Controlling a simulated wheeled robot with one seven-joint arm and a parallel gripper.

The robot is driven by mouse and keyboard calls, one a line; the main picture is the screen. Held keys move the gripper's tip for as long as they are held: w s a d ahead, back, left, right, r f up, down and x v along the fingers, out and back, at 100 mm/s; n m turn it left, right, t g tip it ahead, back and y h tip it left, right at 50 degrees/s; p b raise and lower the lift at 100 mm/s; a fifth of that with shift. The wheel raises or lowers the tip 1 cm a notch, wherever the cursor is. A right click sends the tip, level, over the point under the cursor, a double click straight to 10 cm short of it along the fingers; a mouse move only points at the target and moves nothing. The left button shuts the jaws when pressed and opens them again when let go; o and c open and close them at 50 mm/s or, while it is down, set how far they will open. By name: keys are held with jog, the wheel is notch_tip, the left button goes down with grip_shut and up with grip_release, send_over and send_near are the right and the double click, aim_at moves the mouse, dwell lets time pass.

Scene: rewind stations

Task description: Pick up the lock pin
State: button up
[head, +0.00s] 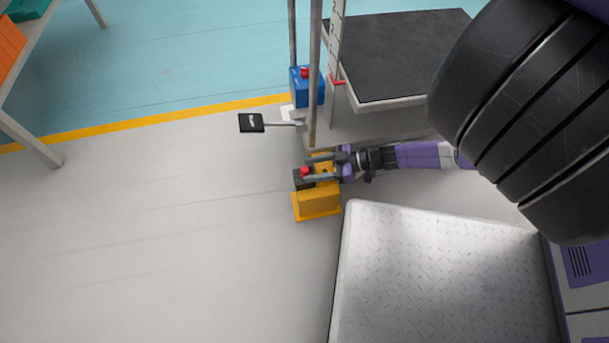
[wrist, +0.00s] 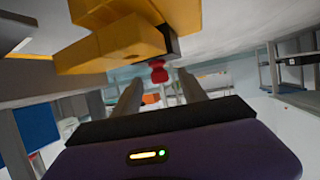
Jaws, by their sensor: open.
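The lock pin shows as a small red knob (head: 304,171) at a yellow block (head: 318,201) on the floor. In the wrist view the red knob (wrist: 158,71) lies straight ahead, between the two finger lines. The yellow block (wrist: 118,42) fills the upper left there. My gripper (head: 315,167) is open, reaching in from the right with its fingers at the knob. In the wrist view my gripper (wrist: 159,80) has a clear gap between its fingers. I cannot tell whether either finger touches the knob. The pin's shaft is hidden.
A cart with a dark platform (head: 395,52) and upright posts stands just behind. A blue box (head: 307,88) with a red button and a black pedal (head: 252,122) are beside it. A metal plate (head: 440,280) lies in front. The grey floor on the left is clear.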

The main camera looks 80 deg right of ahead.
aim_at(304, 169)
jog(key=shift+b+x, duration=0.4)
jog(key=shift+x, duration=1.15)
jog(key=shift+c, duration=0.2)
grip_shut()
jog(key=shift+r, duration=0.1)
